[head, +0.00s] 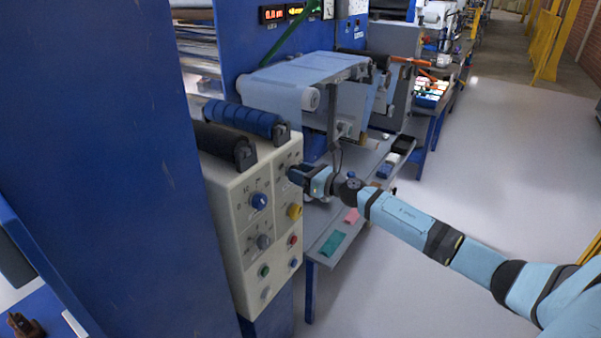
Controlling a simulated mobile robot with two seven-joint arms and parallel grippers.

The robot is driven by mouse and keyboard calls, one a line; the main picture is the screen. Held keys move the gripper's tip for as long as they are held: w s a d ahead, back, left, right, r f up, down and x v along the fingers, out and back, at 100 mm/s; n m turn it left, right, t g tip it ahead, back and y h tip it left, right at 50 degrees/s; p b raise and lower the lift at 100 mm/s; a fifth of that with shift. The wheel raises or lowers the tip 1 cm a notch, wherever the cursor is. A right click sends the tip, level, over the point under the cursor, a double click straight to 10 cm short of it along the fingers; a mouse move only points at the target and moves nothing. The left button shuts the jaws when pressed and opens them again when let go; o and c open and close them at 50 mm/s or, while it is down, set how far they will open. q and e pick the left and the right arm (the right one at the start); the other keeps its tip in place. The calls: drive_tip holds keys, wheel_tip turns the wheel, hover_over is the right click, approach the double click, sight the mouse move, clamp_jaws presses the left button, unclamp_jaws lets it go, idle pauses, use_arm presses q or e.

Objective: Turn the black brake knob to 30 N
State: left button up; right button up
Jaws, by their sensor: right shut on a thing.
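A cream control box (227,215) stands at the left of the machine, with knobs and buttons on its right-facing panel. My right gripper (294,175) reaches in from the right and meets the panel at its upper right. It is shut at the spot of the black brake knob, which it hides almost wholly. The knob's pointer and the scale around it cannot be read from here. My left gripper is not in view.
The panel also has a blue knob (258,201), a grey knob (264,242), a yellow knob (295,210), a red button (292,240) and a green button (263,271). A grey bench (322,224) holds a green pad (333,243). The floor at right is clear.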

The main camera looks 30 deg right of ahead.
drive_tip(key=shift+d+f+m+p, duration=0.1)
drive_tip(key=shift+m+p, duration=1.6)
drive_tip(key=shift+m, duration=2.4)
drive_tip(key=shift+d+f+m+p, duration=0.1)
drive_tip(key=shift+m+p, duration=1.55)
drive_tip(key=shift+m, duration=2.45)
drive_tip(key=o, duration=0.9)
drive_tip(key=shift+b+v, duration=1.2)
drive_tip(key=shift+v, duration=5.7)
